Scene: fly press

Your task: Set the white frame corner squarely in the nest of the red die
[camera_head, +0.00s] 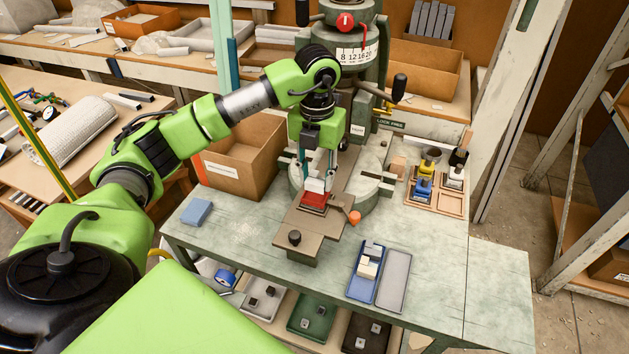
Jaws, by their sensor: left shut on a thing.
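The red die (313,202) sits on the brown slide plate of the press, below the press column. The white frame corner (315,186) is at the top of the red die, between the fingers of my left gripper (320,176). My left gripper points straight down and is shut on the corner. At this size I cannot tell whether the corner is seated squarely in the nest or just above it. The nest itself is hidden by the corner and fingers. My right gripper is out of view.
The green press (368,60) stands close behind, with a black-knobbed handle at its right. A cardboard box (238,158) is left of it.

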